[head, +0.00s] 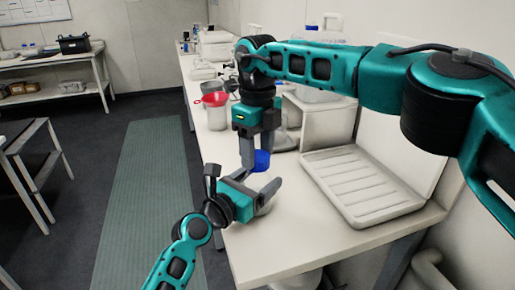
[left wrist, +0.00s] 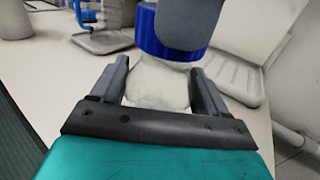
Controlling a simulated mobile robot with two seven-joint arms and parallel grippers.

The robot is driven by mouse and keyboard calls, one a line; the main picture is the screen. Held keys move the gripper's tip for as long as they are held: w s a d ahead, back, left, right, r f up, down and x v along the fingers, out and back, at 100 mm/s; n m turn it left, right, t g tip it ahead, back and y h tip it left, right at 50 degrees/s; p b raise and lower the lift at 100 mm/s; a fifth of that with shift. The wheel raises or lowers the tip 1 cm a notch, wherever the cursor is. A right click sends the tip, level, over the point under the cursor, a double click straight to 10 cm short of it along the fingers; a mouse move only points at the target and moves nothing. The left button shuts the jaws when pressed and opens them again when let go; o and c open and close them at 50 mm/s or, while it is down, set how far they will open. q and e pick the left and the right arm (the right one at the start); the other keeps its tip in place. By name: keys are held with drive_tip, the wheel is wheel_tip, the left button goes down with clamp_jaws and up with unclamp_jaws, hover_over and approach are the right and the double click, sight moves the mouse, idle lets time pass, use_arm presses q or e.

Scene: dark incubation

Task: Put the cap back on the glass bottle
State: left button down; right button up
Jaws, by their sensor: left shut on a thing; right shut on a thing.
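The blue cap (head: 262,161) is held between the fingers of my right gripper (head: 260,157), which points down. In the left wrist view the blue cap (left wrist: 152,35) sits right over the mouth of the pale glass bottle (left wrist: 158,86). I cannot tell whether the cap is seated or just above the neck. A finger of my right gripper covers part of the cap there. My left gripper (left wrist: 157,88) is shut around the bottle, one finger on each side. In the head view my left gripper (head: 262,192) is low over the table, and its fingers mostly hide the bottle.
A white ribbed tray (head: 362,188) lies on the table (head: 265,255) to the right. A red funnel (head: 214,99) and a grey beaker (head: 217,118) stand to the left behind the grippers. The front table area is clear. A green floor mat (head: 150,210) lies left.

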drive_tip(key=m, duration=0.3)
drive_tip(key=shift+m, duration=0.4)
drive_tip(key=m, duration=1.2)
drive_tip(key=shift+m, duration=0.4)
drive_tip(key=m, duration=0.8)
drive_tip(key=shift+m, duration=0.4)
drive_tip(key=m, duration=0.3)
drive_tip(key=shift+m, duration=0.3)
drive_tip(key=m, duration=0.5)
